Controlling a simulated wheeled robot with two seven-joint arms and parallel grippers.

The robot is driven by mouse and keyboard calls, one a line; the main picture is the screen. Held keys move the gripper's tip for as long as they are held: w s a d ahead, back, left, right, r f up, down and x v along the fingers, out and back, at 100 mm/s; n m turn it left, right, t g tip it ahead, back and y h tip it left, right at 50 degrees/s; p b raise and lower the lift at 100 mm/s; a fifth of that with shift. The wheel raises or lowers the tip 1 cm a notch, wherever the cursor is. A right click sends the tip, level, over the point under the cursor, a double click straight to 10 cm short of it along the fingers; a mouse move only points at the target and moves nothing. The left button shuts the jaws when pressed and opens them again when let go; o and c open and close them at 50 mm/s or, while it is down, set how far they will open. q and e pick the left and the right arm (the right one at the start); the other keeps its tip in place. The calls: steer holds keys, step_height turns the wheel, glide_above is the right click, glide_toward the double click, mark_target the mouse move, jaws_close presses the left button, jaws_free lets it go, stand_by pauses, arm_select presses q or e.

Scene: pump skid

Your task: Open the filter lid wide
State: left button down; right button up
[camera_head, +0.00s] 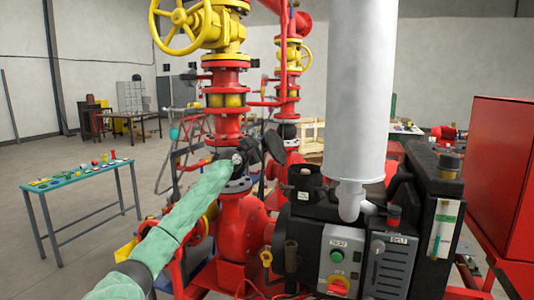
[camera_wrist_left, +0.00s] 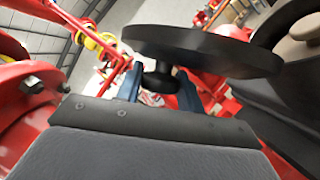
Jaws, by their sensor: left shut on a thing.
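The black filter lid (camera_wrist_left: 205,48) is a round disc with a knob (camera_wrist_left: 160,78) on its face, large in the left wrist view. My left gripper (camera_wrist_left: 160,90) has its blue fingers on either side of that knob and is shut on it. In the head view my green-sleeved left arm reaches in from the lower left to the gripper (camera_head: 258,152). The lid (camera_head: 276,147) shows there as a dark, tilted shape, partly hidden by the gripper. My right gripper is out of view.
A tall pale cylinder (camera_head: 360,90) stands right of the housing, above a black machine with a control panel (camera_head: 340,262). Red piping with yellow handwheels (camera_head: 180,25) rises behind the gripper. A red cabinet (camera_head: 500,170) is at right, a teal table (camera_head: 85,175) at left.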

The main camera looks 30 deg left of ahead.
arm_select(q)
steer(key=shift+d+r, duration=0.1)
steer(key=shift+d, duration=0.05)
steer(key=shift+w+d+r+m, duration=0.1)
steer(key=shift+d+r+m, duration=0.2)
steer(key=shift+m, duration=0.2)
steer(key=shift+g, duration=0.3)
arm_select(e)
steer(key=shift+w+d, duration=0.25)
arm_select(q)
steer(key=c, duration=0.9)
jaws_free()
steer(key=shift+c, duration=0.2)
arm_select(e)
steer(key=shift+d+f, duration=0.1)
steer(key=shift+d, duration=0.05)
arm_select(q)
steer(key=shift+f, duration=0.1)
